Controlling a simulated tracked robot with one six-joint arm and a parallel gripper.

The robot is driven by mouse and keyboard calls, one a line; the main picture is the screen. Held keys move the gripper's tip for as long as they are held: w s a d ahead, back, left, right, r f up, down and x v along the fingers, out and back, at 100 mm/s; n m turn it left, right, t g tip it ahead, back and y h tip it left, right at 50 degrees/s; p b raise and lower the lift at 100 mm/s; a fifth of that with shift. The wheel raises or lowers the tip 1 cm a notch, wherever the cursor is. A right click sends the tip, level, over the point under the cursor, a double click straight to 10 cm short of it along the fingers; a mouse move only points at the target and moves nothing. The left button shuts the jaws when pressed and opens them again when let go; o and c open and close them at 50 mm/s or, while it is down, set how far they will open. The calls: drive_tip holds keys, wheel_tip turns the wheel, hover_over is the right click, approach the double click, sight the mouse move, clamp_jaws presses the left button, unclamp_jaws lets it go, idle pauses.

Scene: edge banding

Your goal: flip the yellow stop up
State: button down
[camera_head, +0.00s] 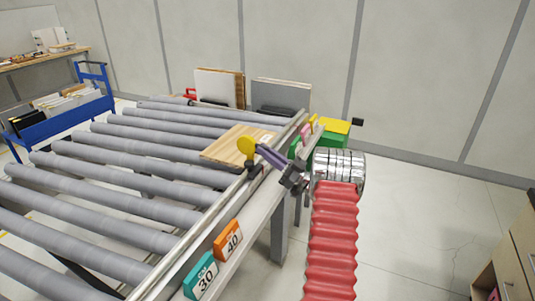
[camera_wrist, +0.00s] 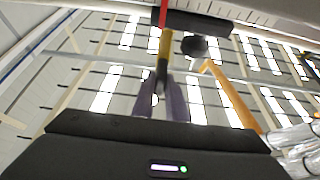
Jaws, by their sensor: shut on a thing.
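The yellow stop (camera_head: 246,146) has a round yellow head at the rail beside the conveyor, next to a wooden board (camera_head: 224,147). Its head shows above the rail, with a dark part below it. My gripper (camera_head: 262,150) reaches in from the right, its purple fingers against the stop. In the wrist view, my purple fingers (camera_wrist: 163,97) are closed around the dark lower end of a yellow piece (camera_wrist: 166,45). The fingers hide part of the stop, so its exact tilt is hard to tell.
An orange plate marked 40 (camera_head: 228,239) and a teal plate marked 30 (camera_head: 200,276) hang on the rail's near side. Pink and yellow plates (camera_head: 309,125) stand farther along. Grey rollers (camera_head: 120,177) fill the left. Boards (camera_head: 217,86) stand behind. Floor at right is open.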

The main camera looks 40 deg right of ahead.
drive_tip(key=shift+w+r, duration=0.1)
drive_tip(key=shift+r, duration=0.05)
drive_tip(key=c, duration=2)
unclamp_jaws()
drive_tip(key=shift+w+a, duration=0.1)
drive_tip(key=shift+a, duration=0.05)
drive_tip(key=shift+c, duration=0.2)
drive_tip(key=shift+o, duration=1.4)
drive_tip(key=v, duration=1.4)
drive_tip(key=shift+w, duration=0.1)
